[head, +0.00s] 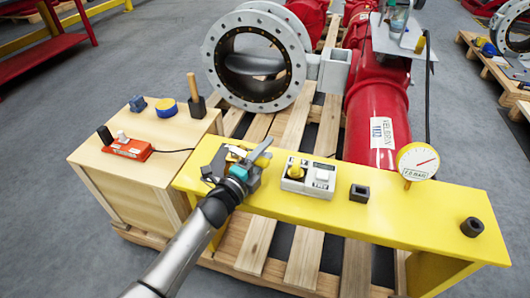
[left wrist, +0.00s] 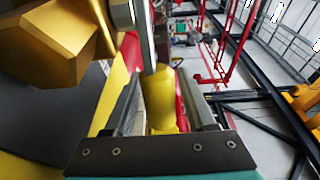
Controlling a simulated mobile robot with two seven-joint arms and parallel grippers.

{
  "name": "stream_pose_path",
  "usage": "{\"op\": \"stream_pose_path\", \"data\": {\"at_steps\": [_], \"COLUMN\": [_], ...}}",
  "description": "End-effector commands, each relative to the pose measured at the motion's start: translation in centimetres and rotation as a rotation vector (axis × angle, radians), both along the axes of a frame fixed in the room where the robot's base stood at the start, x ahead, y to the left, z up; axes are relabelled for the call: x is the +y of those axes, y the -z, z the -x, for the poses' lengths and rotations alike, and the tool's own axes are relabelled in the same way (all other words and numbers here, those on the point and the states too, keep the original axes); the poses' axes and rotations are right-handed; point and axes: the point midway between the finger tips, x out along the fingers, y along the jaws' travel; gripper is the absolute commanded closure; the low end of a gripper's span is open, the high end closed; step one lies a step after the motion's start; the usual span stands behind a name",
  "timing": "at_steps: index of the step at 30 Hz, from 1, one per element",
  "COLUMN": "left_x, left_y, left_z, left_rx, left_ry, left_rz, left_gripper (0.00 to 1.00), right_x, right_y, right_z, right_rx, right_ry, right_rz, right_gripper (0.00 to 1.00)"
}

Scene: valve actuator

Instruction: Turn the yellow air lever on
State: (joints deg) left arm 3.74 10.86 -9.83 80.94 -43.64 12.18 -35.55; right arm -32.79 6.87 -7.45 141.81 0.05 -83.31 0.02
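My left gripper (head: 243,157) is over the left end of the yellow bench, its fingers spread. A small yellow part, apparently the air lever (head: 236,151), shows beside the fingers, mostly hidden by the gripper. In the left wrist view, a yellow rounded piece that looks like the lever (left wrist: 158,97) lies between the two fingers (left wrist: 160,105). A narrow gap shows on its right side; whether the left finger touches it I cannot tell. A large brass-coloured hexagonal fitting (left wrist: 45,45) is close at the upper left. My right gripper is not in view.
The yellow bench (head: 405,222) carries a white control box (head: 319,183) with a yellow knob, a black square socket (head: 359,193) and a gauge (head: 417,162). A wooden box (head: 112,181) stands left, with a red device (head: 126,149) on it. A large flanged valve (head: 214,58) stands behind.

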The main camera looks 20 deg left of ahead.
Motion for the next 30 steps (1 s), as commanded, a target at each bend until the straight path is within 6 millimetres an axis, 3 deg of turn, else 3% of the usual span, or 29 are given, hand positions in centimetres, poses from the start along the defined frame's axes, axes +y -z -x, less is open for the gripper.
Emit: {"op": "stream_pose_path", "data": {"at_steps": [2,14,30], "left_x": [0.0,0.01,0.01], "left_y": [0.01,0.02,0.02], "left_z": [0.02,0.03,0.04], "left_rx": [0.0,0.0,0.0], "left_ry": [0.0,0.0,0.0], "left_rz": [0.0,0.0,0.0], "left_gripper": [0.54,0.99,1.0], "right_x": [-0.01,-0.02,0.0], "right_y": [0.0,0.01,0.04], "right_z": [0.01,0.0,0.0], "right_rx": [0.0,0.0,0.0], "right_ry": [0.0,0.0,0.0], "right_rz": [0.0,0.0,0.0], "right_gripper": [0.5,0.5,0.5]}}
